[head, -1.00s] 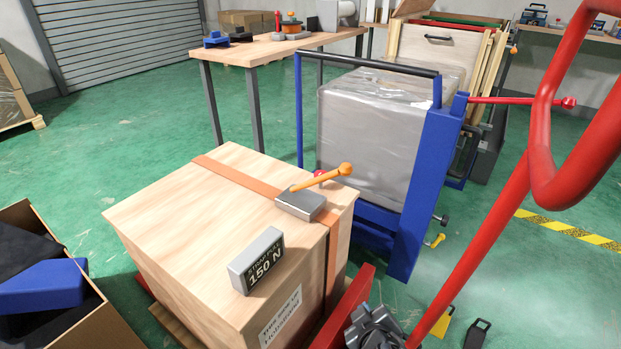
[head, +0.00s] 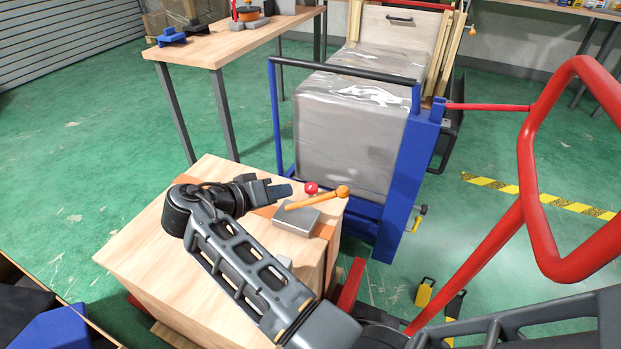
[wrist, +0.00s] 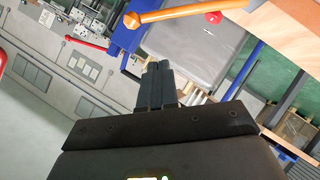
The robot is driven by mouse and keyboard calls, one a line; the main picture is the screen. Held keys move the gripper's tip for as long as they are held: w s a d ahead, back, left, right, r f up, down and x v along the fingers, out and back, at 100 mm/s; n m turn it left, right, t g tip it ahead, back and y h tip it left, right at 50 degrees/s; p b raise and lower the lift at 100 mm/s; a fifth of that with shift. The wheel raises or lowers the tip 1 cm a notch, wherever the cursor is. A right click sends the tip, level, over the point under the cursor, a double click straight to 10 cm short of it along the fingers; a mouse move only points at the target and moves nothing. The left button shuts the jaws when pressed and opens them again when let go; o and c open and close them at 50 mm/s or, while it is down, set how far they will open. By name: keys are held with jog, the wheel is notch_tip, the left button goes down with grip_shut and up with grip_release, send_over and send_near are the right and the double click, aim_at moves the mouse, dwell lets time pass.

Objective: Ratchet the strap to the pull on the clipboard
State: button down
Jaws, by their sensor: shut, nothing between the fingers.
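The wooden crate (head: 140,235) stands in front of me with an orange strap (head: 266,211) across its top. A grey ratchet (head: 303,219) sits on the strap near the crate's right edge. Its orange handle (head: 322,199) ends in a round knob and also shows in the wrist view (wrist: 185,13). My gripper (head: 288,190) is shut and empty, just left of the handle and above the crate top; it also shows in the wrist view (wrist: 158,75). It looks apart from the handle. The strap-pull display is mostly hidden behind my arm, so its figure cannot be read.
A blue cart (head: 405,175) with a wrapped grey load (head: 350,135) stands just behind the crate. A red bar frame (head: 535,180) rises at the right. A workbench (head: 215,50) is at the back left. An open box (head: 20,290) lies at the lower left.

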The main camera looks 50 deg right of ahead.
jog(key=shift+w+a+r, duration=0.25)
jog(key=shift+w+r, duration=0.05)
jog(key=shift+r, duration=0.3)
jog(key=p, duration=0.2)
send_over(313, 201)
jog(key=s+a, duration=0.1)
jog(key=s, duration=0.1)
notch_tip(313, 201, down, 6)
jog(key=shift+s+f, duration=0.3)
jog(key=shift+f, duration=0.4)
jog(key=shift+s+d+f+m, duration=0.1)
jog(key=shift+m, duration=0.2)
